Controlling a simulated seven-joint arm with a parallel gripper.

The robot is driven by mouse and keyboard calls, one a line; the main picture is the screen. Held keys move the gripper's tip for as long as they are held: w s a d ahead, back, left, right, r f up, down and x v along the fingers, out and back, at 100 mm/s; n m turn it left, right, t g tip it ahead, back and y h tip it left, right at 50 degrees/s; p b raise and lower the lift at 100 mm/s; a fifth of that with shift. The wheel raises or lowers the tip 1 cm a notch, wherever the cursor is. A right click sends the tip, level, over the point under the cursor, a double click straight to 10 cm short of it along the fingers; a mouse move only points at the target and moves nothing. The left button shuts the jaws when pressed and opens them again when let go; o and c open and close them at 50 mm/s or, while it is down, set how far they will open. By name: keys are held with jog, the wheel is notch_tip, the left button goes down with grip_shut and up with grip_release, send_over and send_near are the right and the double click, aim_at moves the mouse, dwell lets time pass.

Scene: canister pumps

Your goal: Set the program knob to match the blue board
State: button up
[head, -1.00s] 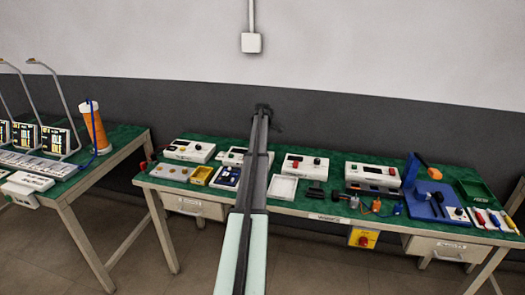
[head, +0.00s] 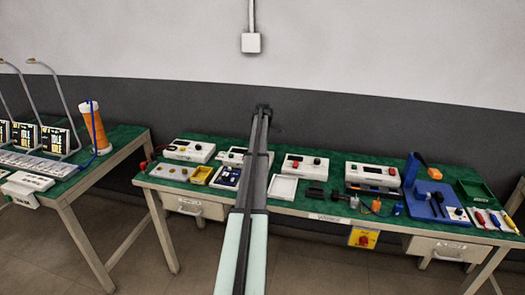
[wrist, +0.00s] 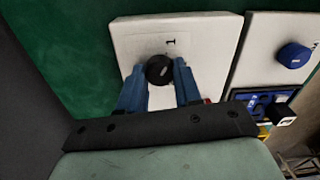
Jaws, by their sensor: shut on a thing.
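In the wrist view a black round knob (wrist: 159,70) with a light mark stands on a white panel (wrist: 213,38), with a printed "1" beyond it. My gripper (wrist: 160,78) has its two blue fingers closed on either side of this knob. The fingers hide part of the panel. A blue board (wrist: 263,101) with ring-like markings lies at the right of the wrist view. In the head view a blue board with a blue upright (head: 425,190) stands at the right of the bench. My arm hides part of the bench middle, and I cannot make out my gripper there.
A blue knob (wrist: 293,56) sits on a neighbouring white panel. In the head view, white boxes with knobs (head: 305,167) line the green bench, with a white tray (head: 283,188) and loose small parts in front.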

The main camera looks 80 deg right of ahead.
jog(key=shift+m, duration=0.3)
jog(key=m, duration=1.1)
jog(key=shift+m, duration=0.4)
jog(key=m, duration=0.5)
jog(key=shift+s+m, duration=0.1)
jog(key=shift+m, duration=0.2)
jog(key=m, duration=0.5)
jog(key=shift+m, duration=0.3)
jog(key=o, duration=1)
jog(key=shift+o, duration=0.2)
jog(key=shift+r, duration=0.1)
notch_tip(320, 180, up, 14)
jog(key=shift+s, duration=0.15)
